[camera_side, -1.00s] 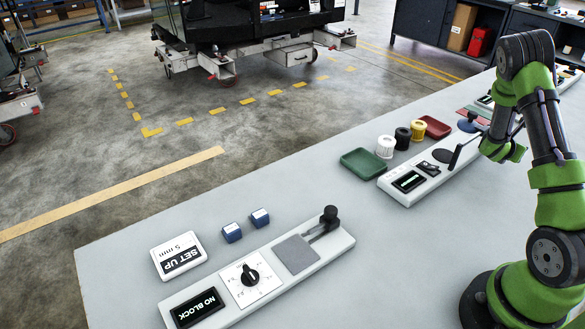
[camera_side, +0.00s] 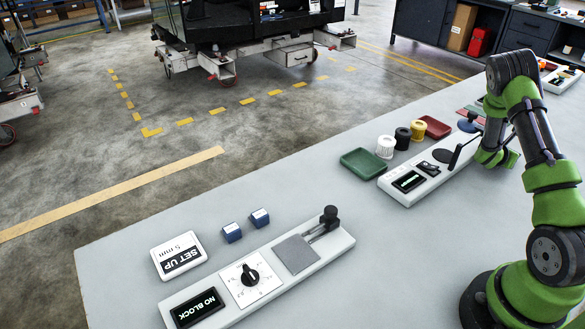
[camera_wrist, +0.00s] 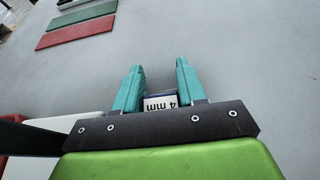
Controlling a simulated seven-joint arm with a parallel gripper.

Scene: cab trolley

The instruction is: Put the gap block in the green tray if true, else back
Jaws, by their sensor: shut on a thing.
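My gripper (camera_wrist: 158,70) has two teal fingers shut on a dark blue gap block (camera_wrist: 160,102) with a white label reading "4 mm". The green tray (camera_side: 374,163) lies empty, left of that device. Two more blue blocks (camera_side: 232,233) (camera_side: 260,218) stand by the near white device (camera_side: 335,246), whose display (camera_side: 199,307) reads "NO BLOCK". A card (camera_side: 178,255) reads "SET UP 5 mm".
The far device (camera_side: 397,193) has a lit display (camera_side: 408,181), too small to read. White (camera_side: 385,147), black (camera_side: 402,138) and yellow (camera_side: 417,130) spools stand near a red tray (camera_side: 436,127). The near device has a dial (camera_side: 250,276) and black lever (camera_side: 329,215). Table between devices is clear.

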